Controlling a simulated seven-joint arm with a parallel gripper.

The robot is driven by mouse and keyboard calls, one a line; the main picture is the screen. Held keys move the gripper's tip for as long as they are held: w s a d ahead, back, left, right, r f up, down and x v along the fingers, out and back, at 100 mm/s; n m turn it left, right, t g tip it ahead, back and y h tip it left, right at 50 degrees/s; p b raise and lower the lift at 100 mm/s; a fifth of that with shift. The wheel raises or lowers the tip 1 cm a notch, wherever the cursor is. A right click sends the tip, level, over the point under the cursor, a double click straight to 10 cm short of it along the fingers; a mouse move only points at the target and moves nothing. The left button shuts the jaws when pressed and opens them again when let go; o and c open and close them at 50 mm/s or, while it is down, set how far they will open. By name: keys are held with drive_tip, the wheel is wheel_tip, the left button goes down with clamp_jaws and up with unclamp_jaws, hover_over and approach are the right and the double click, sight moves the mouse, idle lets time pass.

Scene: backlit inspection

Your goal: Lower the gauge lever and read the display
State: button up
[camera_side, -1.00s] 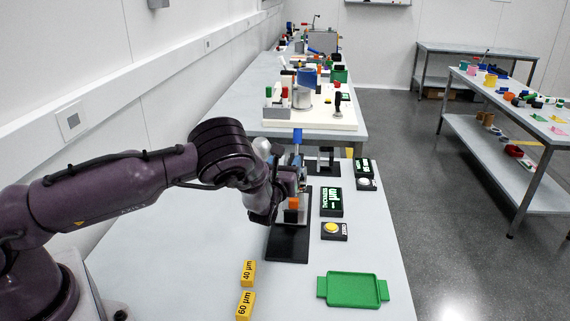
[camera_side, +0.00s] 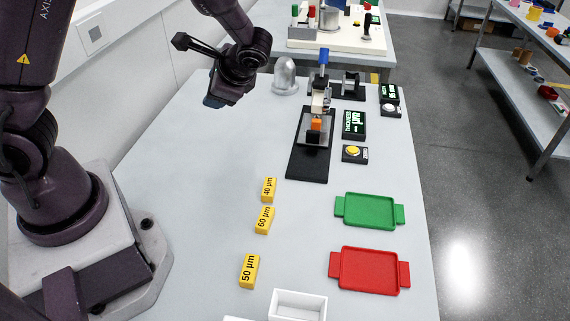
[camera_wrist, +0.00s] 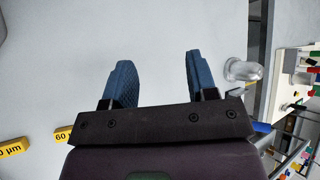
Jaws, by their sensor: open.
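The thickness gauge has a black base (camera_side: 308,166) and a lever with a blue handle (camera_side: 323,56) that stands up above its post. An orange part (camera_side: 316,124) sits at the gauge's front. The display (camera_side: 354,125) beside it is lit with green characters; I make out "µm" but cannot read a number. My gripper (camera_side: 213,102) is left of the gauge, above the bench and clear of the lever. In the wrist view, its two blue fingers (camera_wrist: 158,65) are apart with nothing between them.
A yellow button (camera_side: 354,151) is below the display. Yellow blocks marked 40 (camera_side: 269,188), 60 (camera_side: 263,220) and 50 µm (camera_side: 249,270) lie in front. Green (camera_side: 370,211) and red (camera_side: 370,271) trays are at right. A silver dome (camera_side: 285,76) stands between gripper and gauge.

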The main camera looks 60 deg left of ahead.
drive_tip(key=s+d+r+n+t+h, duration=0.35)
drive_tip(key=s+d+r+h, duration=0.2)
drive_tip(key=r, duration=0.25)
drive_tip(key=s+d+r+n+t+h, duration=0.3)
drive_tip(key=s+d+r+t+h, duration=0.1)
drive_tip(key=s+d+r, duration=0.35)
drive_tip(key=w+a+f+m+g+y, duration=0.5)
drive_tip(key=w+a+f+m+y, duration=0.7)
drive_tip(key=w+a+f, duration=0.6)
drive_tip(key=m+t+h, duration=0.1)
drive_tip(key=m+t, duration=1.3)
drive_tip(key=m, duration=0.2)
approach(322, 58)
drive_tip(key=x, duration=1.1)
drive_tip(key=shift+w+a, duration=0.2)
drive_tip(key=shift+w, duration=0.15)
